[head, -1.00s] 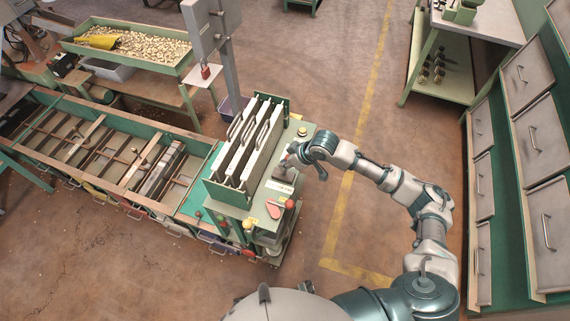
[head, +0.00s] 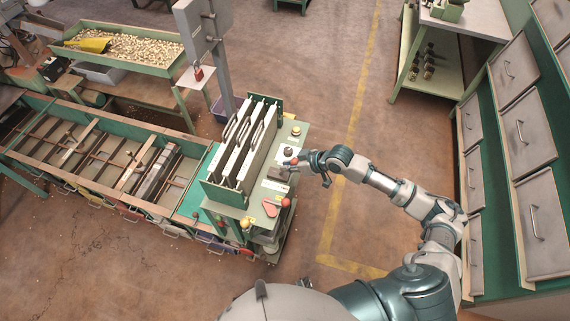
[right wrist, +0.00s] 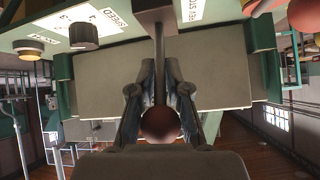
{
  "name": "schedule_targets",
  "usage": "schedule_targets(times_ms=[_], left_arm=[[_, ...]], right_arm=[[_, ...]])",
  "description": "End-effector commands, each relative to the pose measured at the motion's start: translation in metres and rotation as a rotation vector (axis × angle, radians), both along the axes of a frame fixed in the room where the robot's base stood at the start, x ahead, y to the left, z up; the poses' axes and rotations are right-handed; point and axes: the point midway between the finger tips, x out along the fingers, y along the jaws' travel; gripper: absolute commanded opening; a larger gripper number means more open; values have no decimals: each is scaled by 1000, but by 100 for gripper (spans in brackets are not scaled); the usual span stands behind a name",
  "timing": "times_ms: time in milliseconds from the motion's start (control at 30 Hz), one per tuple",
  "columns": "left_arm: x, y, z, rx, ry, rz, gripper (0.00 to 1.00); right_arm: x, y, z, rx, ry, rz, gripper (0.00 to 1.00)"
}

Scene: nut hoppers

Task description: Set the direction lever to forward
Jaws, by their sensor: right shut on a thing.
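The green machine (head: 262,215) stands at the centre of the head view, with a control panel on its right side. The direction lever has a dark red knob (right wrist: 160,124) and a straight shaft (right wrist: 159,65). In the right wrist view my right gripper (right wrist: 160,112) is shut around this lever near the knob, with a finger on each side. In the head view my right gripper (head: 302,161) reaches in from the right over the panel. My left gripper is out of view.
Upright grey plates with handles (head: 242,140) stand left of the gripper. A "SPEED" dial (right wrist: 84,34) is close by. Floor right of the machine is clear up to the drawers (head: 520,120).

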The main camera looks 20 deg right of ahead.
Motion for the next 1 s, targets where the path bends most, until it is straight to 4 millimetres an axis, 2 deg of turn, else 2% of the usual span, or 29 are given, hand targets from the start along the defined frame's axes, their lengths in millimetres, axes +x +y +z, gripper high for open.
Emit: schedule_targets(times_ms=[33,600,633,700,1000], left_arm=[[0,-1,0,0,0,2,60],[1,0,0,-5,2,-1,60],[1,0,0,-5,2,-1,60],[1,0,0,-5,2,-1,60],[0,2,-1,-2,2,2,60]], right_arm=[[2,-6,0,-10,-1,-8,0],[3,-5,-1,-13,2,-9,0],[3,-5,-1,-13,2,-9,17],[3,-5,-1,-13,2,-9,34],[2,0,-1,-9,4,-4,36]])
